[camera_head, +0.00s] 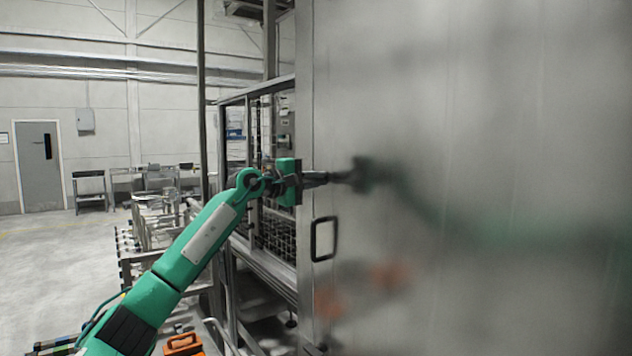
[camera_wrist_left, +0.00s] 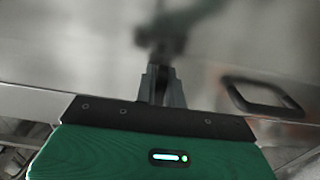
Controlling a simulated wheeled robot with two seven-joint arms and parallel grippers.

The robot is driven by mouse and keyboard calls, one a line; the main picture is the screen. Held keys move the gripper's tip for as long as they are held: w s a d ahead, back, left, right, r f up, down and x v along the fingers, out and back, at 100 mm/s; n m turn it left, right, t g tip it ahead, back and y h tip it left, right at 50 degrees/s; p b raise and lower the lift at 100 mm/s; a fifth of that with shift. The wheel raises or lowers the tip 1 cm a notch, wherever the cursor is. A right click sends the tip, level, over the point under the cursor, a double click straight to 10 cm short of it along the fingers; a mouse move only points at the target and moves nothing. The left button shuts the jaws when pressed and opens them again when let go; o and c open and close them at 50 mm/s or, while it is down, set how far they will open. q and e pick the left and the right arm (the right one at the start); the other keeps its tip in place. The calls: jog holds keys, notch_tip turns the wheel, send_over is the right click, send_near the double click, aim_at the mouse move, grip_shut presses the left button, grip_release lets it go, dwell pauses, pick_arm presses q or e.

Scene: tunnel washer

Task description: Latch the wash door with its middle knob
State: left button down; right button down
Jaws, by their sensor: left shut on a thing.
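The wash door (camera_head: 480,110) is a large brushed-steel panel filling the right half of the head view. My left gripper (camera_head: 322,179) reaches it from the left near its left edge, above a black loop handle (camera_head: 324,239). In the left wrist view the left gripper (camera_wrist_left: 163,82) has its two grey fingers close together against the steel door (camera_wrist_left: 70,60). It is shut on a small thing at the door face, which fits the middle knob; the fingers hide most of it. The handle (camera_wrist_left: 262,97) shows to the right there. My right gripper is not in view.
A metal frame with mesh panels (camera_head: 275,232) stands just left of the door, close to my left arm. An orange case (camera_head: 183,345) lies low at the bottom. Open floor (camera_head: 55,265) extends to the left. Dark, green and orange blurs on the door are reflections.

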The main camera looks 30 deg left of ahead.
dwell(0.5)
pick_arm(q)
jog(key=c, duration=1.5)
grip_release()
